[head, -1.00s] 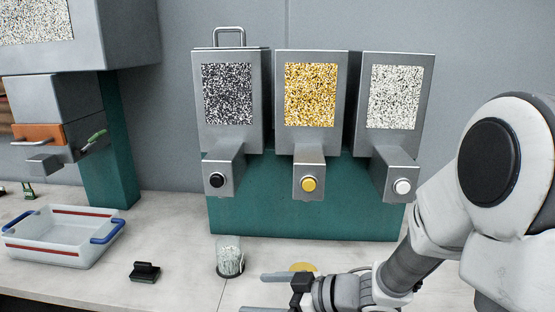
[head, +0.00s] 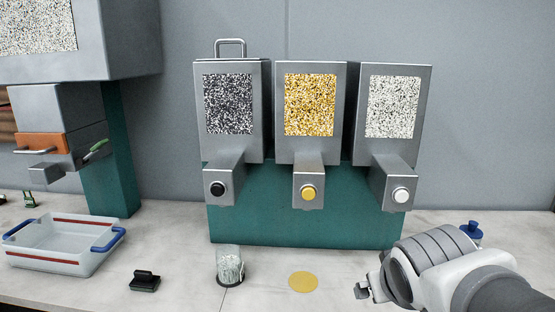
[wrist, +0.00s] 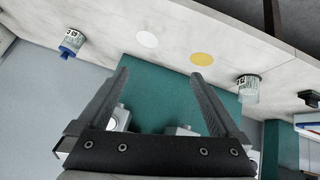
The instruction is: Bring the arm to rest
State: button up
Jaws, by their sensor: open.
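My gripper shows in the head view (head: 364,290) at the lower right, just right of the yellow disc. Its jaws are seen edge-on there. In the wrist view my gripper (wrist: 160,75) has its two dark fingers spread apart, with nothing between them. My arm comes in from the lower right corner and stands over the right part of the counter, apart from the dispensers.
Three grey dispensers (head: 310,150) with black, yellow and white buttons stand on a green base (head: 300,228). A yellow disc (head: 303,282), a clear cup (head: 230,268), a dark clip-like piece (head: 145,281) and a tray (head: 62,262) lie on the counter. A white disc (wrist: 147,39) and blue-topped container (wrist: 70,45) are nearby.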

jog(key=s+a+m+g+y, duration=0.15)
jog(key=s+a, duration=0.25)
jog(key=s, duration=0.5)
notch_tip(320, 180, up, 14)
jog(key=p, duration=1.4)
jog(key=shift+d+g+y, duration=0.2)
jog(key=shift+g+y, duration=0.15)
jog(key=shift+g, duration=0.1)
jog(key=shift+w+f, duration=0.1)
